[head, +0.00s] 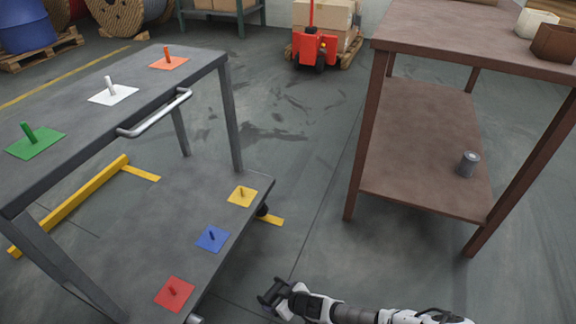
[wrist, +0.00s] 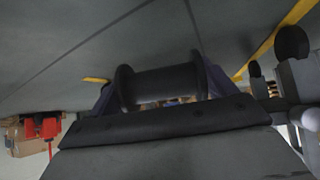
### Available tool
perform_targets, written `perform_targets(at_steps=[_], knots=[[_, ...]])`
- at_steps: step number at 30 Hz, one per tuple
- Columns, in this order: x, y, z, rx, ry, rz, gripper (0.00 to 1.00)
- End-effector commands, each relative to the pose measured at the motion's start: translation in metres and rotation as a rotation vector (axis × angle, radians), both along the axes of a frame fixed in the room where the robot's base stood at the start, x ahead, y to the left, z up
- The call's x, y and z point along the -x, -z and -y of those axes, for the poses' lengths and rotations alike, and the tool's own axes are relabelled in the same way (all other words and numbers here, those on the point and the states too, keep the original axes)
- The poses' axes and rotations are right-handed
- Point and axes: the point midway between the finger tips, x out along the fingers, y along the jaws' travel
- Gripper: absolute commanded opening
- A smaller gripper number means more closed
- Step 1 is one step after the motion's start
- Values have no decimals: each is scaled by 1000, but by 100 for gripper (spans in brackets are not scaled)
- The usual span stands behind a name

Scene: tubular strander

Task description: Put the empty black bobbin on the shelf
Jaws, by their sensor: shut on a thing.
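My gripper (head: 275,294) is low at the bottom centre of the head view, over the floor between the grey cart and the brown table. In the wrist view my gripper (wrist: 158,92) is shut on the black bobbin (wrist: 162,84), which lies crosswise between the two fingers. The bobbin's core looks bare. In the head view the bobbin is too small and dark to tell from the fingers. The brown table has a lower shelf (head: 425,140), to the right of and beyond my gripper. A small grey cylinder (head: 467,164) stands near its right edge.
The grey cart (head: 130,215) at left carries green, white and orange plates with pegs on top, and yellow, blue and red ones below. The brown tabletop (head: 460,35) holds a white and a brown container. A red pallet truck (head: 313,45) stands behind. Floor between is clear.

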Motion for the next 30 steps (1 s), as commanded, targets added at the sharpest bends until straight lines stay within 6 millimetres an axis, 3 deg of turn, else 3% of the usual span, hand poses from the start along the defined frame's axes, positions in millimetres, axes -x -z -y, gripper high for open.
perform_targets(at_steps=[8, 15, 24, 30], knots=[[-41, -57, 3, 4, 173, -4, 57], [-77, -133, 14, 3, 377, -5, 57], [-94, -226, 32, -2, 594, 3, 57], [-94, -256, 32, -1, 588, 0, 57]])
